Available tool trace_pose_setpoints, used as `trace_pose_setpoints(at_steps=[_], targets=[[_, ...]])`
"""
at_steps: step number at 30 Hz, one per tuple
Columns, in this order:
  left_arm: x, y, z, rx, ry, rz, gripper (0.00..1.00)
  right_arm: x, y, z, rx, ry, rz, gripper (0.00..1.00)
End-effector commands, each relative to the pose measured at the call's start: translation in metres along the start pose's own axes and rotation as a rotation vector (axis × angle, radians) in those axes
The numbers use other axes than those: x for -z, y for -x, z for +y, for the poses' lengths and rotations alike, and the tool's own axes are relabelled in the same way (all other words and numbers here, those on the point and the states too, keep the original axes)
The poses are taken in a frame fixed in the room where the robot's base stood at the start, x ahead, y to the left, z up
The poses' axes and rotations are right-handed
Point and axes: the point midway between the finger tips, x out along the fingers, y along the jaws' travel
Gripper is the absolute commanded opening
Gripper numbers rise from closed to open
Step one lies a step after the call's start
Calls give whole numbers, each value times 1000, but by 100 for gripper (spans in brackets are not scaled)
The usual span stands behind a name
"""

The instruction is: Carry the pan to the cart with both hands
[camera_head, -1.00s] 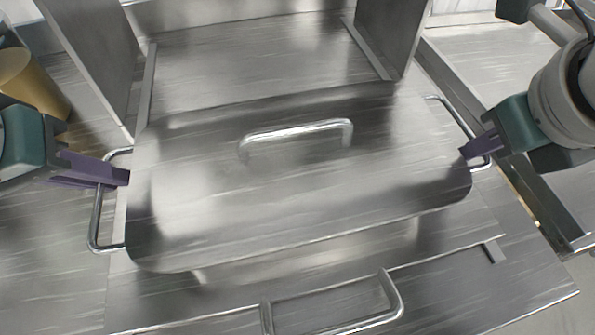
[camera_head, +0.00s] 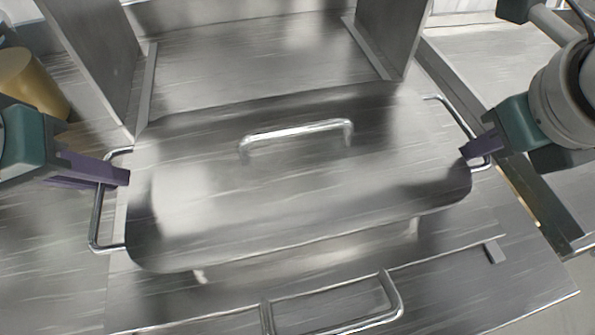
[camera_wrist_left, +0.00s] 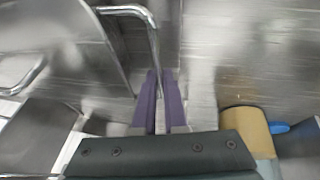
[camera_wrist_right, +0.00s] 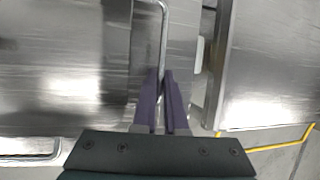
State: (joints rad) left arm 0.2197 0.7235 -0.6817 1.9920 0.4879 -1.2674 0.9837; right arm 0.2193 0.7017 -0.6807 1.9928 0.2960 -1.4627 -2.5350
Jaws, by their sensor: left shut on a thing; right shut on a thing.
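The pan (camera_head: 300,190) is a wide, lidded steel pan in the middle of the head view, slightly tilted in the picture. Its lid has a raised bar handle (camera_head: 297,130). My left gripper (camera_head: 125,177) is shut on the pan's left side handle (camera_head: 97,222), which also shows between the purple fingers in the left wrist view (camera_wrist_left: 158,85). My right gripper (camera_head: 468,153) is shut on the pan's right side handle (camera_head: 450,110). That handle runs between the fingers in the right wrist view (camera_wrist_right: 163,50). The cart cannot be clearly made out.
A steel compartment with upright side walls (camera_head: 95,55) lies behind the pan. A steel panel with a bar handle (camera_head: 392,295) is in front, below the pan. A tan cylinder (camera_head: 28,80) stands at the far left.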

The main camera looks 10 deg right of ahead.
Motion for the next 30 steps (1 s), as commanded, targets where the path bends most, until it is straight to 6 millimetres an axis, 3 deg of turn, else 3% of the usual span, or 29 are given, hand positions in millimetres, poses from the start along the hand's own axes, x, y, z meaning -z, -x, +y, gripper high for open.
trace_pose_setpoints(at_steps=[17,30], targets=[[4,6,2,-3,0,4,0,-5,7,-1,-1,-1,-7,0],[19,42,10,-4,0,4,0,-19,42,-9,-1,-1,-7,0]])
